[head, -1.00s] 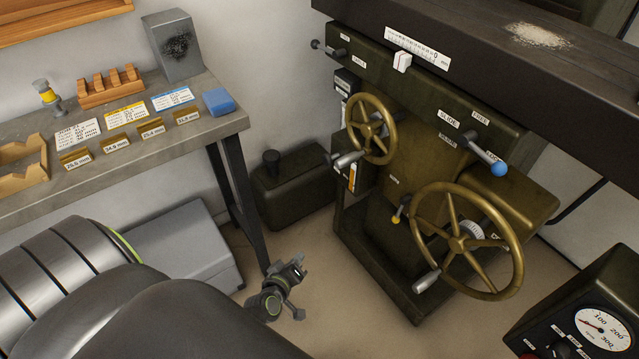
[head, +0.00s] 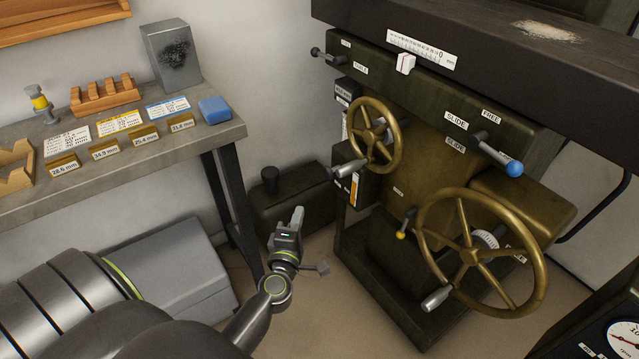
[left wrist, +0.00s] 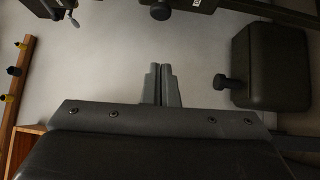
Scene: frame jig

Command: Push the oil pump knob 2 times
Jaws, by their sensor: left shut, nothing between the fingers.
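What looks like the oil pump knob is a short black knob (head: 270,174) upright on top of a dark green box (head: 300,192) beside the bench leg. In the left wrist view a black knob (left wrist: 221,81) sticks out leftward from a dark box (left wrist: 270,65), right of my fingers. My left gripper (head: 298,213) is shut and empty, in front of the box in the head view, its tips pointing up. In the left wrist view the gripper's fingers (left wrist: 161,70) are together and apart from the knob. My right gripper is out of view.
The machine with two brass handwheels (head: 540,262) stands right of the box, a crank handle (head: 350,168) reaching close to it. The workbench (head: 225,130) with labelled blocks is on the left. A grey case (head: 175,265) stands beneath it. The floor near the gripper is bare.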

